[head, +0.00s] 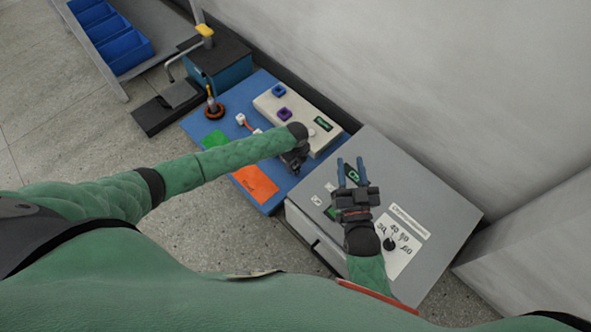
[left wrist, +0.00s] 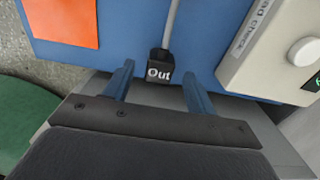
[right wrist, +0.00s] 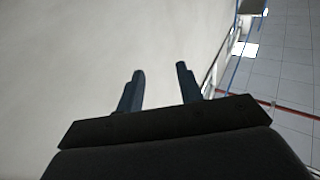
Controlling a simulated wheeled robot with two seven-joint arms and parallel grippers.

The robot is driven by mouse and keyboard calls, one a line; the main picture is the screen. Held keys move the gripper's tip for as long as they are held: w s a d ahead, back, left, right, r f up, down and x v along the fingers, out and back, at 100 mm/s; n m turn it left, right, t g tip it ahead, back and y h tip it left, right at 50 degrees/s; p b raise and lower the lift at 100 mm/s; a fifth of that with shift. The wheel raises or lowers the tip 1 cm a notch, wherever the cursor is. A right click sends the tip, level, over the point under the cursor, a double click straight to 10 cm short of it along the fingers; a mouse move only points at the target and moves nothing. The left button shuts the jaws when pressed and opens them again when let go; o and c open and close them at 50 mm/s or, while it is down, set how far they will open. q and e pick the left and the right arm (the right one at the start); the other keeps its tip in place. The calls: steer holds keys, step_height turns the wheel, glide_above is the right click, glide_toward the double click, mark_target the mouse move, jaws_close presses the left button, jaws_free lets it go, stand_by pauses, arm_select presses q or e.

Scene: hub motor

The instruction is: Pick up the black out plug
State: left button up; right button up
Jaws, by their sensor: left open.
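The black out plug (left wrist: 159,69) shows in the left wrist view, with white "Out" lettering and a grey cable running up from it. It sits at the near edge of the blue board (left wrist: 190,30). My left gripper (left wrist: 160,84) is open, with one finger on each side of the plug's line and the plug just beyond the fingertips. In the head view my left gripper (head: 295,163) is over the blue board's right part, and the plug is hidden there. My right gripper (head: 351,170) is open and empty above the grey cabinet; its fingers also show in the right wrist view (right wrist: 160,78).
A beige control box (head: 298,112) with blue and purple buttons stands on the board. An orange sheet (head: 256,184) and a green sheet (head: 214,139) lie on it. The grey cabinet (head: 440,195) has a dial. A wall runs behind.

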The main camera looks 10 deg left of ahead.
arm_select(q)
step_height(320, 180, down, 3)
steer(key=shift+r, duration=0.1)
arm_select(e)
step_height(320, 180, up, 7)
steer(key=t, duration=0.2)
steer(key=shift+s+d+t, duration=0.2)
steer(key=shift+d+t, duration=0.05)
steer(key=shift+t, duration=0.05)
arm_select(q)
steer(key=c, duration=1.2)
